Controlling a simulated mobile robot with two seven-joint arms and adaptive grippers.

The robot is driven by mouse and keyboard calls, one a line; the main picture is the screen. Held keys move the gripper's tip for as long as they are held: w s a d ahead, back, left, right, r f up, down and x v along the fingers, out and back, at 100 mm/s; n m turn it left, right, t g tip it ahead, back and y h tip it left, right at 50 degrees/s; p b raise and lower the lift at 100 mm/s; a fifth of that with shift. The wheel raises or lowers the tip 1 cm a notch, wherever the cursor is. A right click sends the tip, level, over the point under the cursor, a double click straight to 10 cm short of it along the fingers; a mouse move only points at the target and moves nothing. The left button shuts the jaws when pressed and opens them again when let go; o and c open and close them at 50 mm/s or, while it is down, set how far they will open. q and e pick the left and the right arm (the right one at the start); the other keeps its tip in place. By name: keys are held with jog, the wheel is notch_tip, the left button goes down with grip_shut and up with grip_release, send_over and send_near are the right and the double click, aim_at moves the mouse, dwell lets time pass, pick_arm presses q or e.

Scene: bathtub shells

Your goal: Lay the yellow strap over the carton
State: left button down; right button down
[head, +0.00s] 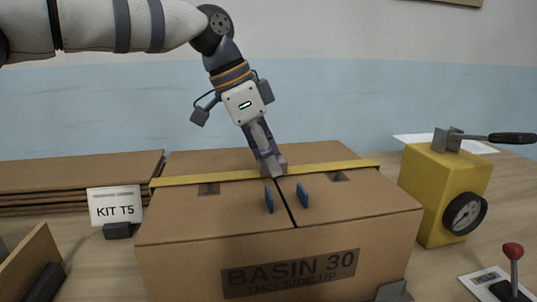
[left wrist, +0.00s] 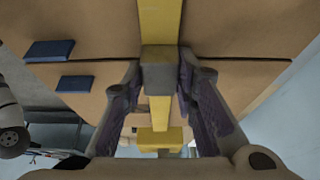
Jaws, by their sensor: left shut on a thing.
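The carton (head: 275,240) stands on the table, printed "BASIN 30 / THIS SIDE UP", its top flaps closed with a dark seam between them. The yellow strap (head: 215,177) stretches across the carton's top from left edge to right edge, its left end bent down a little at the edge. My left gripper (head: 270,165) points down at the strap's middle, its fingers shut on a grey block on the strap. In the left wrist view the block (left wrist: 158,72) sits between the fingers, with the strap (left wrist: 160,20) running past it. Contact under the strap is unclear. My right gripper is out of view.
Two blue tabs (head: 269,199) stand by the seam. Flat cardboard sheets (head: 80,172) and a "KIT T5" card (head: 115,206) are at left. A yellow box with a gauge (head: 445,195) stands close on the right, and a red-knobbed lever (head: 513,252) is at front right.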

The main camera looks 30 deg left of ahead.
pick_arm(q)
jog(key=c, duration=1.3)
grip_release()
jog(key=shift+f, duration=0.4)
jog(key=v, duration=1.3)
jog(key=shift+d+r, duration=0.2)
jog(key=shift+r, duration=0.1)
jog(key=shift+w, duration=0.15)
